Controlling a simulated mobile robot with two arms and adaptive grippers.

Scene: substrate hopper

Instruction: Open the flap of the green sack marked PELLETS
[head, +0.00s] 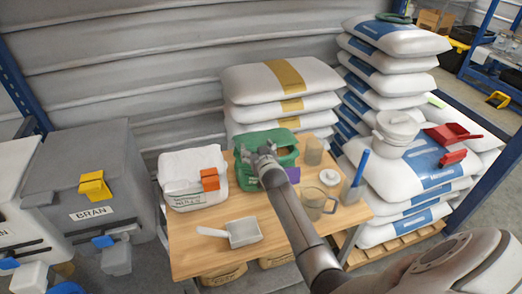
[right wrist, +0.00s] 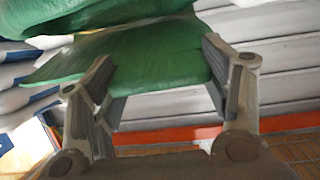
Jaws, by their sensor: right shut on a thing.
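The green sack (head: 281,139) stands at the back middle of the wooden table, and no PELLETS lettering can be read on it. My right gripper (head: 263,157) is at the top front of the sack, and its arm hides part of the sack's front. In the right wrist view, the green flap (right wrist: 150,58) lies between the fingers of my right gripper (right wrist: 160,72), which is shut on it. The flap looks like a broad sheet spreading past the fingers. A purple clip-like piece (head: 294,174) shows just right of the gripper. My left gripper is not in view.
A white sack with an orange clip (head: 209,180) stands left of the green sack. A scoop (head: 243,232), a clear jug (head: 315,204) and a beaker (head: 313,151) are on the table (head: 195,258). Stacked white sacks (head: 250,82) stand behind; a grey BRAN bin (head: 80,170) stands left.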

